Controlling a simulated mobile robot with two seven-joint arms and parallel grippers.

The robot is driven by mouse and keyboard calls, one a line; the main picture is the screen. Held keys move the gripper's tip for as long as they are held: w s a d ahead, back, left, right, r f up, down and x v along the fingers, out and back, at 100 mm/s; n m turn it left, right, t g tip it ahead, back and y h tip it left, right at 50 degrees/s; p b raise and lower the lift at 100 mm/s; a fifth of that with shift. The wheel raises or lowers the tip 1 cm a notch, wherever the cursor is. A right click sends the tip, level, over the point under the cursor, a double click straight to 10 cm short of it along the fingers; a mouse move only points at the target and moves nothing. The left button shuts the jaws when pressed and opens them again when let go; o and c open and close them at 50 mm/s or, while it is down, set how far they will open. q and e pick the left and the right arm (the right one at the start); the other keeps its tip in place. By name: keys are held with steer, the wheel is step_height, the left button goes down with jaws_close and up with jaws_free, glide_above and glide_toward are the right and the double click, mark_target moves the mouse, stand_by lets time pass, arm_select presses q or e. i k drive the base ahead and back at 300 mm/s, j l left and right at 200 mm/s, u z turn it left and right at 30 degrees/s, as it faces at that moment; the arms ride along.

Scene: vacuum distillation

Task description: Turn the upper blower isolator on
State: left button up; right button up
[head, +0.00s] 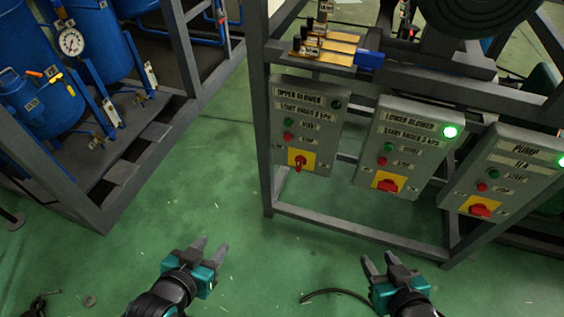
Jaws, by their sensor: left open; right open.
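The upper blower box (306,125) is a grey panel hung on the left of the frame. It has a dark lamp at its top right, a green button, a red button and, below them, a red rotary isolator (300,162) on a yellow plate. The isolator's handle looks upright, unlike the sideways handles on the other two boxes. My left gripper (207,252) is open and empty, below and left of the box. My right gripper (381,265) is open and empty, below and right of it. Neither touches anything.
The lower blower box (408,147) and pump box (510,172) stand to the right, both with lit green lamps. A grey metal frame (350,229) carries the boxes. Blue tanks (38,100) with a gauge stand at left. Green floor is clear between.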

mark_target(301, 161)
steer(key=i+j, duration=0.1)
steer(key=j, duration=0.5)
steer(key=i+j, duration=0.1)
steer(key=j, duration=1.1)
steer(key=i, duration=0.05)
